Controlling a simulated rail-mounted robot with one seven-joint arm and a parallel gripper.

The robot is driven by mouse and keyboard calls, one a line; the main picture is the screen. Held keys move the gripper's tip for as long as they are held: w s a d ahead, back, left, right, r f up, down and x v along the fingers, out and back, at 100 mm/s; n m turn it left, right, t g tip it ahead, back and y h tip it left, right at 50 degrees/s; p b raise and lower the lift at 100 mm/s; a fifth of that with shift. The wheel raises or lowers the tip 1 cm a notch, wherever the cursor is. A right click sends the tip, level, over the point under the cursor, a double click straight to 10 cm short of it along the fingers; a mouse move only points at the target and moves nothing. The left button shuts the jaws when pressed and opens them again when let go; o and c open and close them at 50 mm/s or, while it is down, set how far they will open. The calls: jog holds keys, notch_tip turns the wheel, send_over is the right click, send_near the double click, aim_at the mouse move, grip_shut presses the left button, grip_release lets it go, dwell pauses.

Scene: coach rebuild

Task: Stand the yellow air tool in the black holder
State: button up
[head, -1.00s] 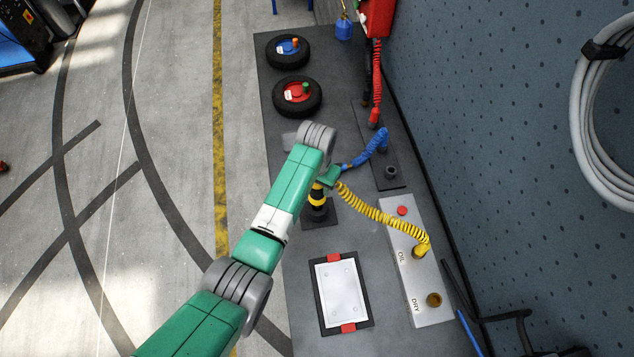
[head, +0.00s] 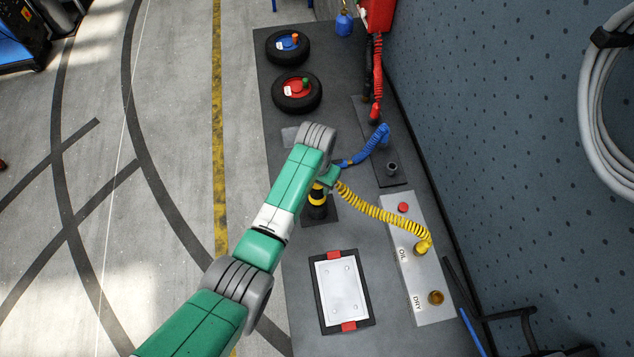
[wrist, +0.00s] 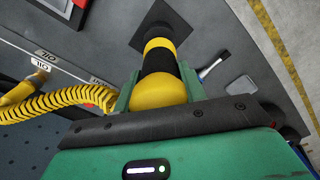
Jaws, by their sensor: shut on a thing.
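The yellow air tool (head: 318,198) has yellow and black bands and a rounded yellow top. My gripper (head: 326,178) is shut on its upper part. In the wrist view the yellow tool (wrist: 160,88) sits between the two green fingers of my gripper (wrist: 158,95). The tool stands about upright, in line with the black holder, whose square base plate (head: 328,217) lies on the bench; the base also shows in the wrist view (wrist: 192,22). The tool's lower end meets a black part above the plate; I cannot tell how deep it sits. My arm hides part of the tool.
A yellow coiled hose (head: 375,210) runs to a grey panel (head: 418,262) marked OIL and DRY. A blue hose (head: 372,146) and a dark plate with a ring (head: 391,168) lie behind. A white tray (head: 341,290) is in front.

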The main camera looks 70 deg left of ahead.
jog(key=shift+f+b, duration=0.9)
jog(key=shift+f, duration=0.3)
jog(key=o, duration=1.1)
jog(key=shift+o, duration=0.7)
notch_tip(320, 180, up, 8)
jog(key=shift+f, duration=0.1)
